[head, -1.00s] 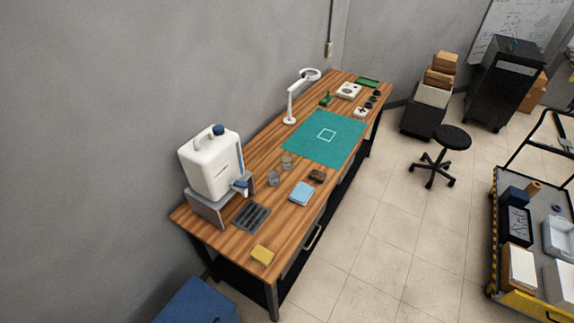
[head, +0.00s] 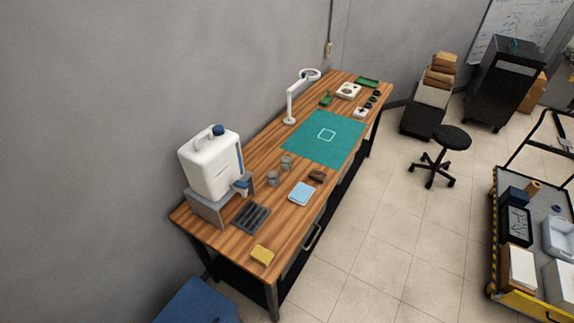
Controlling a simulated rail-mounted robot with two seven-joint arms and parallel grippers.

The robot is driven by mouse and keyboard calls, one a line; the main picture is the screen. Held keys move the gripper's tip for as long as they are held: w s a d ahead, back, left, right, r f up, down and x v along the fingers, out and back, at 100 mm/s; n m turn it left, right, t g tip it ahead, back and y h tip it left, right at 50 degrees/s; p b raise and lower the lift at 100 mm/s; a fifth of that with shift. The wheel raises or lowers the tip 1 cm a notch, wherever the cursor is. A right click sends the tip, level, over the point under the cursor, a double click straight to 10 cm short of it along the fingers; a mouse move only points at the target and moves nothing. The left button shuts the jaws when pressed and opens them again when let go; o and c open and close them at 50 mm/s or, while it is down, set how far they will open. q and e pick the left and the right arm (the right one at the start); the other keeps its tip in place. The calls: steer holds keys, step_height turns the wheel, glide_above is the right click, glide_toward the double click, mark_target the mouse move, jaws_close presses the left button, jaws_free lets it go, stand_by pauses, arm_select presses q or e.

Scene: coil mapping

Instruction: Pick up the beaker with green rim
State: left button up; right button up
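Two small clear beakers stand upright on the wooden workbench (head: 262,214), between the white jug and the green mat. The farther beaker (head: 286,162) has a faint greenish tint and appears to be the one with the green rim. The nearer beaker (head: 272,179) looks greyish. The rim colours are too small to tell surely. Neither of my grippers shows in the head view.
A white jug (head: 207,165) with a tap stands on a grey stand left of the beakers. A dark drain tray (head: 251,217), light blue cloth (head: 302,193), brown block (head: 317,176) and yellow sponge (head: 262,255) lie nearby. The green mat (head: 335,150) and white lamp (head: 290,105) are beyond.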

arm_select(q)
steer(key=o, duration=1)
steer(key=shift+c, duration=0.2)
